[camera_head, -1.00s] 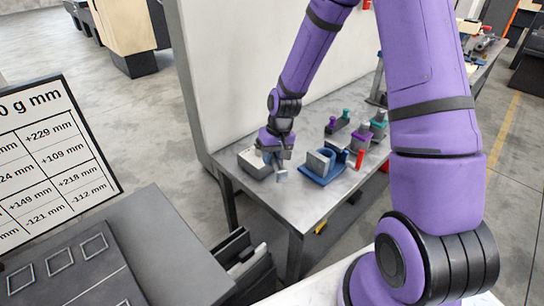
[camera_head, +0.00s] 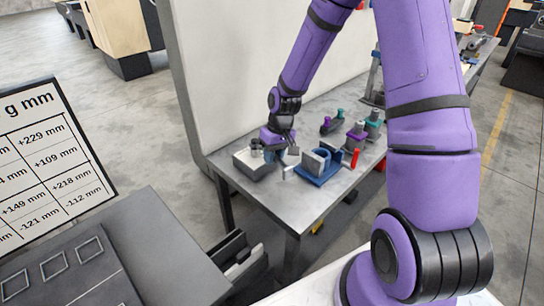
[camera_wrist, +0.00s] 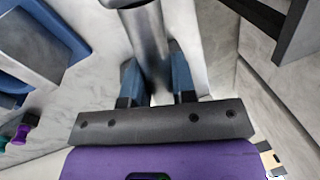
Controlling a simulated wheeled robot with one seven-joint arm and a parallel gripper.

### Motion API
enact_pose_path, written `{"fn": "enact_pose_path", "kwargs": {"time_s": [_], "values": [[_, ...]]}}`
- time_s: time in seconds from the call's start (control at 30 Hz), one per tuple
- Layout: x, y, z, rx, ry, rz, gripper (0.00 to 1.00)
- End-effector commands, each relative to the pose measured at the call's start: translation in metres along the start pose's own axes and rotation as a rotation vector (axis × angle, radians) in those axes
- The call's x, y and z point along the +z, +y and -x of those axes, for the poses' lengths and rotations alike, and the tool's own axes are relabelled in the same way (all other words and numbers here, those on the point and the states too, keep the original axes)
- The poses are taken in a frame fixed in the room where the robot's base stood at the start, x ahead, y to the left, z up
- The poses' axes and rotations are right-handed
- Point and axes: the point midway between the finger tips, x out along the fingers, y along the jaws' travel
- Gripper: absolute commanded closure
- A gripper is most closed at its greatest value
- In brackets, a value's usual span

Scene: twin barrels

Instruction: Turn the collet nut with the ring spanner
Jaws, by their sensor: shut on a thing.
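My gripper (camera_head: 273,152) is over the near left end of the metal bench, beside a grey tray. In the wrist view its two blue fingers (camera_wrist: 158,88) are shut on a smooth grey metal bar, which I take to be the ring spanner (camera_wrist: 150,45). The bar runs up out of the frame past the fingertips, and its far end is cut off. A blue holder (camera_head: 314,177) with a grey block and a blue ring stands just right of the gripper. I cannot make out the collet nut clearly.
The grey tray (camera_head: 249,170) stands at the bench's left end, close to the gripper. A red cylinder (camera_head: 355,158) and several purple and teal-topped pieces (camera_head: 356,134) stand farther right. A pale panel (camera_head: 240,70) rises behind the bench (camera_head: 262,194). The bench's front strip is clear.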

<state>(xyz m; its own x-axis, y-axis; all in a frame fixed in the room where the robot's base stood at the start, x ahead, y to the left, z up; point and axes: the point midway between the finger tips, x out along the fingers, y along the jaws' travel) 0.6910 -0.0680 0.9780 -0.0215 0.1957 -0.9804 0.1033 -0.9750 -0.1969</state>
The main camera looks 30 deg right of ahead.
Motion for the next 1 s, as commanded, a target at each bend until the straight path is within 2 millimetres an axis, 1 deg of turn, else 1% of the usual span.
{"fn": "enact_pose_path", "kwargs": {"time_s": [0.17,0.53,1.0], "values": [[-0.001,0.002,0.001,0.000,-0.001,0.011,1.00],[-0.002,0.018,0.004,0.001,-0.029,0.153,1.00],[-0.003,0.022,0.005,0.001,-0.037,0.191,1.00]]}}
